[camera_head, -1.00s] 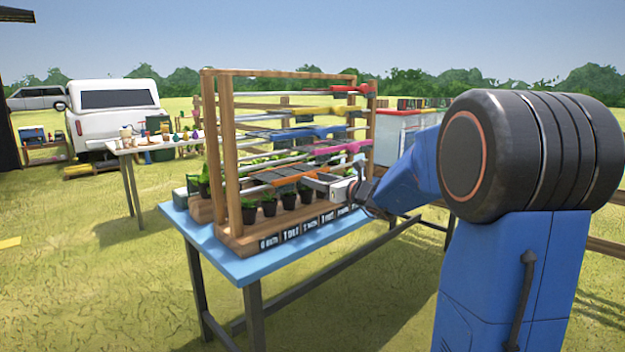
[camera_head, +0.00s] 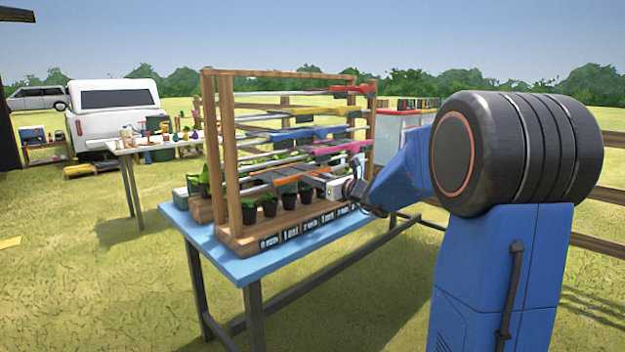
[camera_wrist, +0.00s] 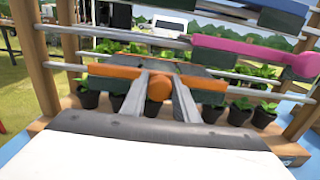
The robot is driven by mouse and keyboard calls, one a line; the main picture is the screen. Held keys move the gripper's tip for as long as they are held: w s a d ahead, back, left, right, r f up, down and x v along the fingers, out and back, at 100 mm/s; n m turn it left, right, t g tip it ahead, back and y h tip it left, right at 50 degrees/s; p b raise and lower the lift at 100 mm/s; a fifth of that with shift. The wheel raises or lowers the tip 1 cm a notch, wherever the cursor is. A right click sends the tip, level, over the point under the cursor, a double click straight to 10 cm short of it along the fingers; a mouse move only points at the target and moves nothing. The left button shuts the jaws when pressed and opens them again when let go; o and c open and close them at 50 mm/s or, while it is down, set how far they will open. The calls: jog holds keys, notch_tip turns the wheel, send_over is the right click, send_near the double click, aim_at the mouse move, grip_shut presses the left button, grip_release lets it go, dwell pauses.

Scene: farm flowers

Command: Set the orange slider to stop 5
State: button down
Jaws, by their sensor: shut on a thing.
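The orange slider (camera_wrist: 205,83) carries dark panels and runs along a metal rail in the wrist view. A round orange knob (camera_wrist: 157,88) sticks out from its front. My gripper (camera_wrist: 161,80) has one grey finger on each side of this knob and is shut on it. In the head view my gripper (camera_head: 328,186) is at the low front of the wooden rack (camera_head: 228,150), where the slider is small and partly hidden. Number plates (camera_head: 305,226) line the rack's base, but which stop the slider is at cannot be read.
A pink slider (camera_wrist: 250,52) sits just above the orange one in the wrist view. Blue, yellow and red sliders are higher on the rack. Rack posts bound the rails at both ends.

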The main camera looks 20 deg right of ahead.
jog(key=w+d, duration=0.4)
jog(key=d, duration=0.8)
jog(key=w+d, duration=0.4)
jog(key=d, duration=0.8)
jog(key=shift+w, duration=0.25)
jog(key=shift+r, duration=0.1)
jog(key=c, duration=1.4)
grip_release()
jog(key=v, duration=1.7)
jog(key=shift+s, duration=0.15)
jog(key=shift+d, duration=0.1)
